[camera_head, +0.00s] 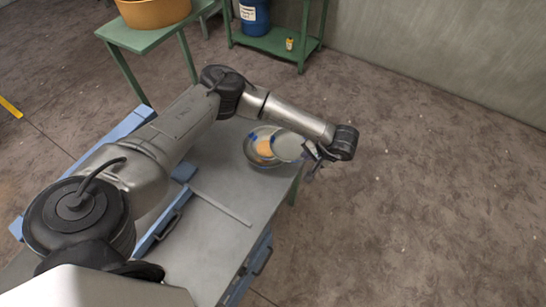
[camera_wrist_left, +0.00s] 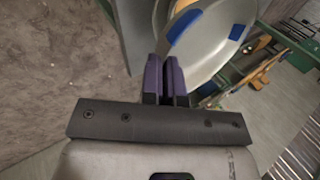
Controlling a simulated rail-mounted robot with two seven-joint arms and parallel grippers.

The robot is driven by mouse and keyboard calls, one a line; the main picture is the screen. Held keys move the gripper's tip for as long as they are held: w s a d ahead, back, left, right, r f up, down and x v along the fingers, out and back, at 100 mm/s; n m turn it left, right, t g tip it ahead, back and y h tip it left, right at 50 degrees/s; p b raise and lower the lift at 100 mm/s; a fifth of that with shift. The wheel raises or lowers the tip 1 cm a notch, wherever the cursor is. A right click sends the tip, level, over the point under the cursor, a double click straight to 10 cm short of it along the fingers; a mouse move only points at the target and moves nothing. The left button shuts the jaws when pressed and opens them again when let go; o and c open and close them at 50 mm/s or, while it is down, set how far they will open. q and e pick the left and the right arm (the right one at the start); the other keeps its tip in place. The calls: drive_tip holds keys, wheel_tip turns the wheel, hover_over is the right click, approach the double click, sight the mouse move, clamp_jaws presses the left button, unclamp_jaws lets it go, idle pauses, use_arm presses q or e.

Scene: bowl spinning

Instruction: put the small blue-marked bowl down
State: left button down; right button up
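The small blue-marked bowl (camera_head: 287,146) is pale grey and tilted, above the right part of a wider bowl at the table's far end. In the left wrist view, the small bowl (camera_wrist_left: 210,47) shows blue patches on its wall, and its rim runs to my fingertips. My left gripper (camera_head: 312,155) is at the small bowl's right side. In the left wrist view, its purple fingers (camera_wrist_left: 165,76) are close together on the rim. My right gripper is not in view.
The wider bowl (camera_head: 250,148) holds something orange (camera_head: 264,147) and stands on the grey table (camera_head: 225,184) near its edge. A flat strip (camera_head: 222,209) lies on the tabletop. A green stand with a large orange tub (camera_head: 153,12) and a blue barrel (camera_head: 254,17) are farther back.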

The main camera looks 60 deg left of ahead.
use_arm(q)
drive_tip(key=shift+w+a+f+m, duration=0.2)
drive_tip(key=shift+a+m, duration=0.2)
drive_tip(key=shift+m, duration=0.2)
drive_tip(key=shift+t, duration=0.3)
drive_tip(key=shift+s+a+f, duration=0.55)
drive_tip(key=shift+a+f, duration=1.2)
drive_tip(key=shift+s+a+f, duration=0.55)
drive_tip(key=shift+a+f, duration=1.2)
drive_tip(key=shift+s+a+f, duration=0.55)
drive_tip(key=shift+a+f, duration=1.2)
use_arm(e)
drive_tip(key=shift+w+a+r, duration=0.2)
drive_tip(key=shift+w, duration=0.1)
use_arm(q)
drive_tip(key=shift+f, duration=0.1)
drive_tip(key=shift+f, duration=0.1)
drive_tip(key=c, duration=1.4)
unclamp_jaws()
drive_tip(key=shift+o, duration=0.2)
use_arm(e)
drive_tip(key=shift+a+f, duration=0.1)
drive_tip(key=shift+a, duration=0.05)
